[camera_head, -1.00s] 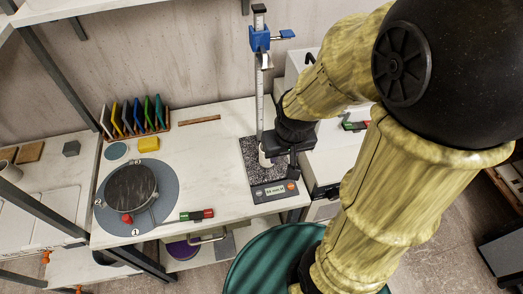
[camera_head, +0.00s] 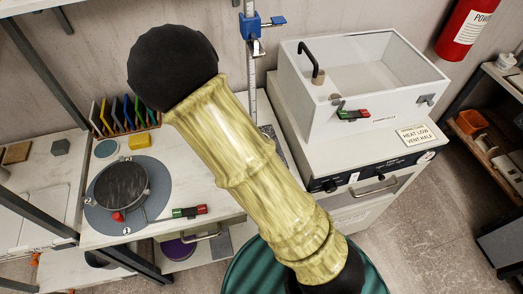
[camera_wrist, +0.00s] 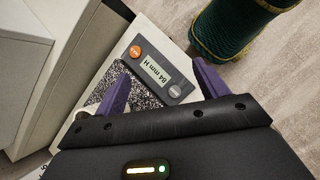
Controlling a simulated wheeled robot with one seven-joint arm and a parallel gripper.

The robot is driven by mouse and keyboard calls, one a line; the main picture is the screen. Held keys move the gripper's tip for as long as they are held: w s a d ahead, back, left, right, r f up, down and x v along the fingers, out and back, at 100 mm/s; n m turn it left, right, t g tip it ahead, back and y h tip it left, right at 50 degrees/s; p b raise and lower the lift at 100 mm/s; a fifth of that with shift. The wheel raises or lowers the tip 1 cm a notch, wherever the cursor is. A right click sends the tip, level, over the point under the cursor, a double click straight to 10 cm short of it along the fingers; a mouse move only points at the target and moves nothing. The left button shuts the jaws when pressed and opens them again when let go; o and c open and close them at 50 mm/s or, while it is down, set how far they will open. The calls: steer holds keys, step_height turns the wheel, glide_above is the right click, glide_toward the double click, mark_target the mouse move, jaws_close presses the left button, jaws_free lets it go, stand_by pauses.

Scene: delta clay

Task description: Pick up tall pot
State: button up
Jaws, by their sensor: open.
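No pot shows clearly as the tall pot in either view. My gripper (camera_wrist: 160,72) is open, with its two purple fingers apart above a measuring stand. The stand has a speckled base (camera_wrist: 143,92) and a grey display (camera_wrist: 155,72) reading 84 mm H. A small pale piece (camera_wrist: 97,104) shows by the left finger, mostly hidden; I cannot tell whether it is a pot. In the head view my arm covers the gripper and most of the stand's base. The stand's upright post (camera_head: 251,75) with a blue slider (camera_head: 256,32) rises behind the arm.
A white box with a clear top (camera_head: 360,75) stands right of the post, on a drawer cabinet (camera_head: 375,155). A grey turntable (camera_head: 155,205) and a rack of coloured tools (camera_head: 120,115) are to the left. The tabletop left of my arm (camera_head: 185,160) has free room.

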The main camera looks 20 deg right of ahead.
steer(key=w+a+f+n+t+h, duration=0.1)
steer(key=n+h, duration=0.1)
steer(key=w+a+f+n+t+h+b, duration=0.1)
steer(key=n+h, duration=0.1)
steer(key=w+a+f+n+h, duration=0.1)
steer(key=n+h, duration=0.1)
steer(key=shift+w+f+t+b, duration=0.1)
steer(key=shift+w+t+b, duration=0.05)
steer(key=shift+t+b, duration=0.25)
steer(key=w+a+n+t+h, duration=0.1)
steer(key=a+n+t, duration=0.1)
steer(key=w+a+r+n+t+h, duration=0.1)
steer(key=a+n+t+h, duration=0.1)
steer(key=a, duration=0.1)
steer(key=a+r+n+t+h+b, duration=0.1)
steer(key=a+n+t, duration=0.1)
steer(key=shift+w+a+r+t, duration=0.1)
steer(key=shift+w+a+t, duration=0.2)
steer(key=shift+w+a, duration=0.1)
steer(key=p+x, duration=0.2)
steer(key=x, duration=1)
steer(key=shift+d+r+p, duration=0.15)
steer(key=shift+d+p, duration=0.05)
steer(key=shift+p, duration=0.15)
steer(key=shift+r+p+x, duration=0.2)
steer(key=shift+p+x, duration=0.8)
steer(key=shift+x, duration=1.55)
